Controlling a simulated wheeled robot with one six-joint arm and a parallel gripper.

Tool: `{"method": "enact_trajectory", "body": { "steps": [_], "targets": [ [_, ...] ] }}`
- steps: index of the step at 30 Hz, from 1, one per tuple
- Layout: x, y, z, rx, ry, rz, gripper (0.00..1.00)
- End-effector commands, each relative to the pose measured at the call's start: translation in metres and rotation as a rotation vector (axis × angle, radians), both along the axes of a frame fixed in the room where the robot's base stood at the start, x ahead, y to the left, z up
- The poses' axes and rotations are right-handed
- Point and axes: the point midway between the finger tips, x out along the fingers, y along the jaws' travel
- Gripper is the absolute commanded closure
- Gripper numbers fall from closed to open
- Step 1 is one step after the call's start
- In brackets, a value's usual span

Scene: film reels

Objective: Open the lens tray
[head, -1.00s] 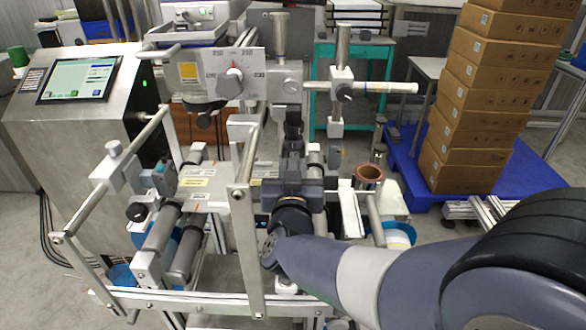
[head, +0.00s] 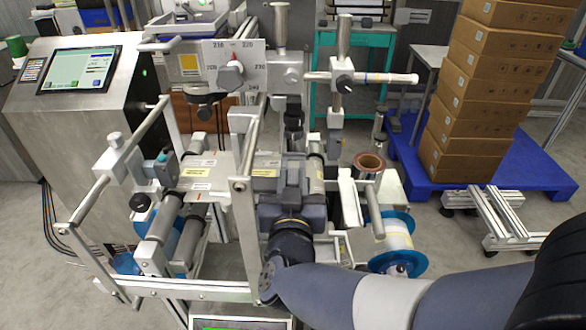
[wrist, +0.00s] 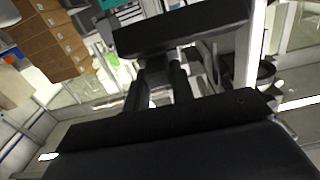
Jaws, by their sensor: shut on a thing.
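I cannot pick out a lens tray for certain in either view. My gripper (head: 292,172) is at the middle of the film machine (head: 210,180) in the head view, just right of its upright metal bar (head: 243,190). The wrist and arm hide much of the gripper and what it holds. In the wrist view the dark jaws of my gripper (wrist: 165,82) lie across the picture, with dark post-like parts between them. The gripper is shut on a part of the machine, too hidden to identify.
Metal rods and frame bars (head: 110,190) surround the gripper on the left. A blue-flanged reel (head: 398,240) and a copper-coloured roll (head: 369,162) stand close on the right. A touchscreen cabinet (head: 85,100) is at left; stacked boxes (head: 490,90) stand on a blue pallet (head: 520,172).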

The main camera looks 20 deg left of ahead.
Motion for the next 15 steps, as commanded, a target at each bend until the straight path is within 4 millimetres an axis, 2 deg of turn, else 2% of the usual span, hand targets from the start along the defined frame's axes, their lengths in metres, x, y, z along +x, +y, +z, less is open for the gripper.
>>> {"method": "enact_trajectory", "body": {
  "steps": [6, 7, 15],
  "targets": [
    [0.0003, 0.0002, 0.0004, 0.0, -0.001, 0.0, 1.0],
    [0.0003, 0.0002, 0.0004, 0.0, -0.001, 0.0, 0.76],
    [0.0005, 0.0001, 0.0002, 0.0, -0.001, 0.0, 0.55]
  ]
}}
